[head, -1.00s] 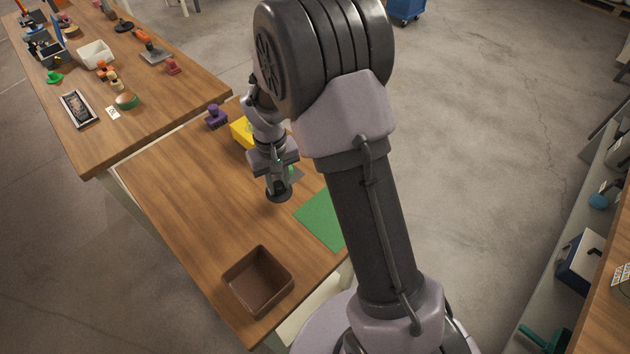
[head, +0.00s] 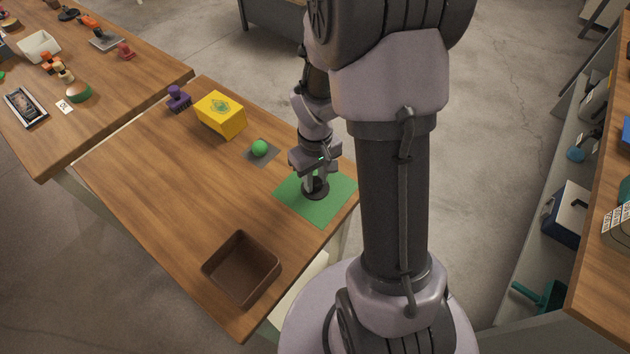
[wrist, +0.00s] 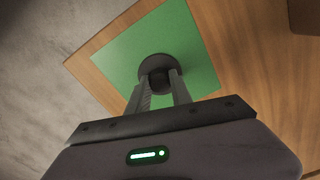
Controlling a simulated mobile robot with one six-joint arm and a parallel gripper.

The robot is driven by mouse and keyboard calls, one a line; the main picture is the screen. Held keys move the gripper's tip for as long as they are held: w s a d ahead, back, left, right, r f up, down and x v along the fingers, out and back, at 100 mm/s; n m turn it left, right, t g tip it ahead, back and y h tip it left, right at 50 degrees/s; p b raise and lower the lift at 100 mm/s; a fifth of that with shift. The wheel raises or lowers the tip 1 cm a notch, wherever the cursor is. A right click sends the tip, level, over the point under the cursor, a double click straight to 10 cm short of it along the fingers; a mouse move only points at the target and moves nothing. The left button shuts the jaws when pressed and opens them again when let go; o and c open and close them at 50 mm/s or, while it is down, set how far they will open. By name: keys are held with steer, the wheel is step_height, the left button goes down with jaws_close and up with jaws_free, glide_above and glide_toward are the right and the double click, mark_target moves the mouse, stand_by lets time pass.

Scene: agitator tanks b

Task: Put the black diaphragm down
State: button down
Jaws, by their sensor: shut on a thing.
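The black diaphragm (head: 316,191) is a dark round disc with a raised middle, over the green mat (head: 335,209) near the table's right edge. My gripper (head: 315,180) points down and is shut on the diaphragm. In the wrist view, the diaphragm (wrist: 157,69) is between the fingertips (wrist: 159,84), with the green mat (wrist: 125,56) all around it. I cannot tell whether the disc touches the mat or hangs just above it.
A brown open bin (head: 242,268) stands at the table's near end. A green ball (head: 260,148) sits on a grey square, with a yellow box (head: 221,114) and a purple brush-like thing (head: 179,98) farther back. The table's left middle is clear.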

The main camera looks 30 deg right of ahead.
steer(key=shift+r, duration=0.15)
steer(key=shift+f, duration=0.2)
steer(key=c, duration=1.1)
jaws_free()
steer(key=shift+c, duration=0.2)
steer(key=shift+r, duration=0.1)
